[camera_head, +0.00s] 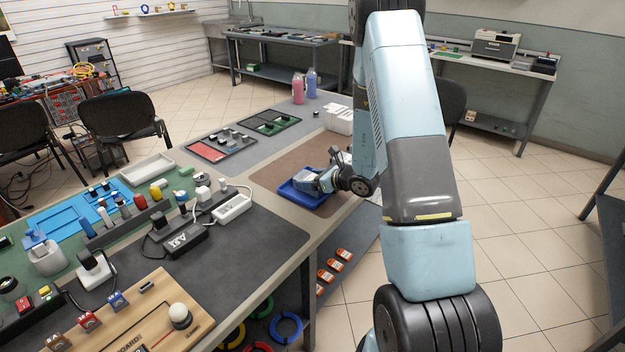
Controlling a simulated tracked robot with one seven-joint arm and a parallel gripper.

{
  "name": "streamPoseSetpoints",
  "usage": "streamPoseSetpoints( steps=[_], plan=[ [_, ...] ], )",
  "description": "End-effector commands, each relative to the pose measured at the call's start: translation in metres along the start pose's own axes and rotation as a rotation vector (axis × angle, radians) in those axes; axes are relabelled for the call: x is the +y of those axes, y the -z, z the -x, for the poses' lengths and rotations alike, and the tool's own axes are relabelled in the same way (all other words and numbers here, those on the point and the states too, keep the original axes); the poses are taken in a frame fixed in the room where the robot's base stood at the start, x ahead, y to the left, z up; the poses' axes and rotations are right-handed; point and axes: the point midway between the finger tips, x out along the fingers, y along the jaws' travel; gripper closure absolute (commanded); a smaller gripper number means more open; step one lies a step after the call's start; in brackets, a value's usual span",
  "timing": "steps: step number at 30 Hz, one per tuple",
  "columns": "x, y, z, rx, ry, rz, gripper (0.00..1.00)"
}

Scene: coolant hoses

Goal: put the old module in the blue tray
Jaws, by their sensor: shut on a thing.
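The blue tray (289,194) lies on the brown mat near the right edge of the workbench. My gripper (322,181) is low over the tray, reaching in from the right and covering part of it. I cannot tell whether the module touches the tray floor.
White boxes (340,120) stand behind the tray, and red and green part trays (220,146) lie further left. Pink and blue bottles (298,88) stand at the back. Brown mat around the tray is mostly clear.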

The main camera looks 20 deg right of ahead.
Motion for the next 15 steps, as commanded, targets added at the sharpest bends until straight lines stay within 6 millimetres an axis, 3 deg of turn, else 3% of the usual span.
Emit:
streamPoseSetpoints(
  steps=[8, 9, 15],
  plan=[
    [-0.0006, 0.0006, -0.0002, -0.001, 0.001, 0.000, 0.71],
    [-0.0005, 0.0012, -0.0002, 0.000, 0.001, 0.000, 0.22],
    [-0.0006, 0.0010, 0.0000, -0.001, 0.001, 0.000, 0.02]
  ],
)
